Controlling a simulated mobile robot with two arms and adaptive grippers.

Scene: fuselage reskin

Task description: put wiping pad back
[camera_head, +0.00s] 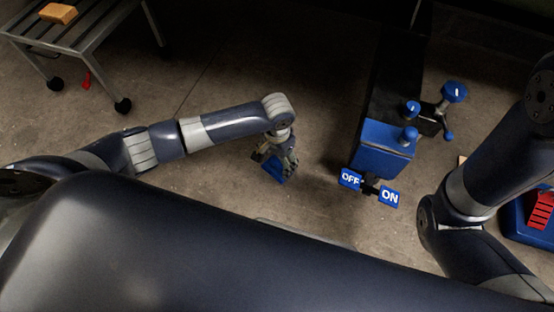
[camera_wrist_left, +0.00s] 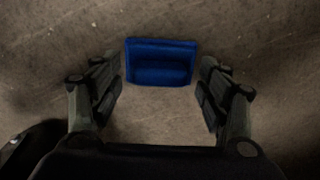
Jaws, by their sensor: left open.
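My left gripper (camera_head: 277,163) is open in the head view, pointing down over the floor. A blue block (camera_head: 274,168) shows at its fingertips, partly hidden by them. In the left wrist view the blue block (camera_wrist_left: 160,62) lies just beyond and between the two spread fingers (camera_wrist_left: 160,95), with visible gaps on both sides. Its near face looks recessed. It may be the wiping pad, but I cannot tell for sure, nor whether it rests on the floor. My right gripper is out of view; only parts of its arm show at the right.
A metal cart (camera_head: 85,45) with a tan block (camera_head: 58,13) on it stands at the upper left. A blue device (camera_head: 384,150) with knobs and OFF and ON plates stands right of my left gripper. A blue tray (camera_head: 515,220) holds a red item (camera_head: 541,211) at the right edge.

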